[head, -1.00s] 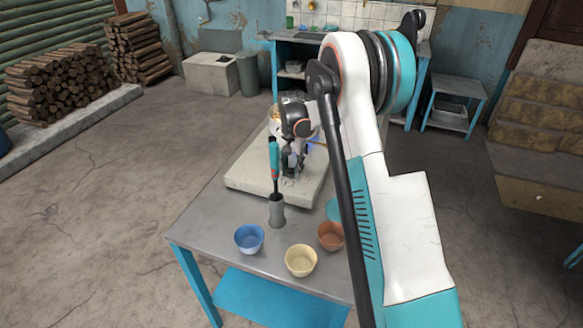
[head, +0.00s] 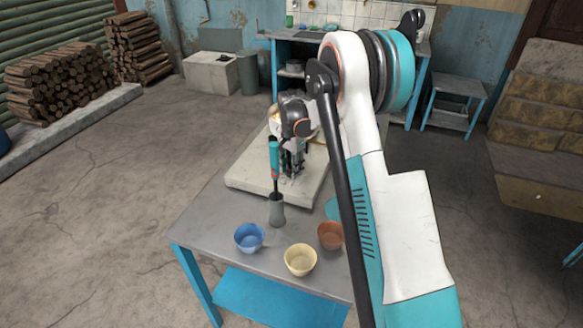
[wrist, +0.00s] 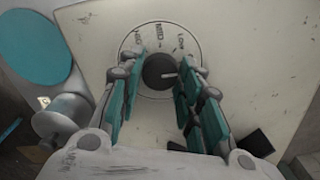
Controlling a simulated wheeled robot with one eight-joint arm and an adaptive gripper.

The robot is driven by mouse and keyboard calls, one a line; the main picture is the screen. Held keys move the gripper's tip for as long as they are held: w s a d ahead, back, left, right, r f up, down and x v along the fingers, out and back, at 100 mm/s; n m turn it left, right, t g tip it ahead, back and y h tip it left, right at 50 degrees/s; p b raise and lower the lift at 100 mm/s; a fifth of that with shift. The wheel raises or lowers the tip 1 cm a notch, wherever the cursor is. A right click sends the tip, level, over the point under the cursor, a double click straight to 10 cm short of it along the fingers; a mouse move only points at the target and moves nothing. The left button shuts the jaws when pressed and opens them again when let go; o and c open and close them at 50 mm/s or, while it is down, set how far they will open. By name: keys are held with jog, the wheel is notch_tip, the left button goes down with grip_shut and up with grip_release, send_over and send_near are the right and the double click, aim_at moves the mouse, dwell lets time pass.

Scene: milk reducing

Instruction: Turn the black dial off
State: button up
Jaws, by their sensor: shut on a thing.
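The black dial (wrist: 158,71) sits on the pale top of the stove unit in the wrist view, ringed by a scale plate (wrist: 155,45) with HIGH, MED and LOW marks. A small white pointer line on the dial faces right. My gripper (wrist: 161,68) has its two teal-padded fingers on either side of the dial and is shut on it. In the head view my gripper (head: 291,172) is down at the front of the pale stove unit (head: 246,178), and the dial is hidden behind its fingers.
A teal-handled tool (head: 274,160) stands upright in a grey holder (head: 277,212) close left of my gripper. Blue (head: 249,238), yellow (head: 300,261) and brown (head: 330,236) bowls stand at the table's front. A pot (head: 274,124) on the stove is partly hidden by my arm.

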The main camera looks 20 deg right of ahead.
jog(key=o, duration=1.1)
notch_tip(320, 180, up, 12)
dwell(0.4)
